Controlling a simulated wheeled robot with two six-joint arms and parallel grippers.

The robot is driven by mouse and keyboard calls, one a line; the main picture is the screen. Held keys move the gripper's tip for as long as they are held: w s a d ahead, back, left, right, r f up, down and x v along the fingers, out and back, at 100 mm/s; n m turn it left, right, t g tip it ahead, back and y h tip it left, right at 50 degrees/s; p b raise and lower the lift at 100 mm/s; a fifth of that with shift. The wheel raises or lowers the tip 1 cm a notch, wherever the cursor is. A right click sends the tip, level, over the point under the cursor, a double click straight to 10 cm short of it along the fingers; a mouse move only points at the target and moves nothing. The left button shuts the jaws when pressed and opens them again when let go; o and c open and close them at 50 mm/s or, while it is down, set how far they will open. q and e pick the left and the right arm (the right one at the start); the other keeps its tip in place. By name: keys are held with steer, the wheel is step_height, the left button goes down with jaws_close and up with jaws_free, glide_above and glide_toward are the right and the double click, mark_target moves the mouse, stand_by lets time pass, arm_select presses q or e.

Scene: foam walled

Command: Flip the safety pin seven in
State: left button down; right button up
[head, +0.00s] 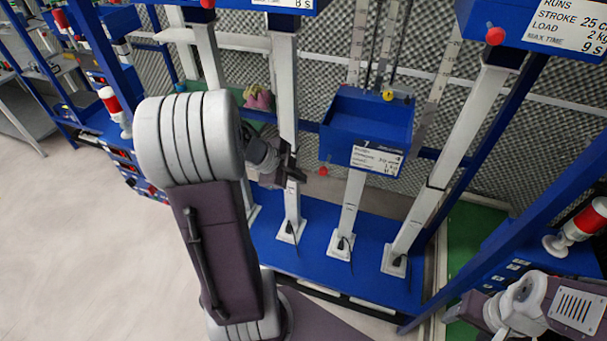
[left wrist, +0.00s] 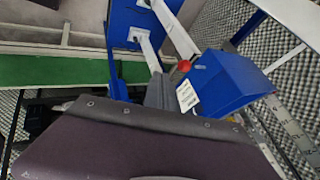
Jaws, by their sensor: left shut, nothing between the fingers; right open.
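The blue box marked 7 (head: 345,133) is fixed on a white post in the head view. A small red knob (head: 323,171) sticks out at its lower left corner and looks like safety pin seven. My left gripper (head: 294,165) is shut and empty, a little left of the knob, with no contact visible. In the left wrist view the red knob (left wrist: 184,66) shows at the edge of the blue box (left wrist: 226,82), just beyond my grey fingers (left wrist: 158,92). My right gripper (head: 462,308) is low at the right, far from the box, and open.
Neighbouring blue boxes hang at upper right (head: 535,25) and top centre, each with a red knob. White slanted posts (head: 408,220) stand on a blue base (head: 300,262). A red-and-white beacon (head: 577,228) stands at right. The pale floor at left is clear.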

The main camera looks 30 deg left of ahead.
arm_select(q)
steer(key=w+d+f, duration=0.1)
steer(key=w+f, duration=0.5)
steer(key=w, duration=0.2)
steer(key=shift+w, duration=0.1)
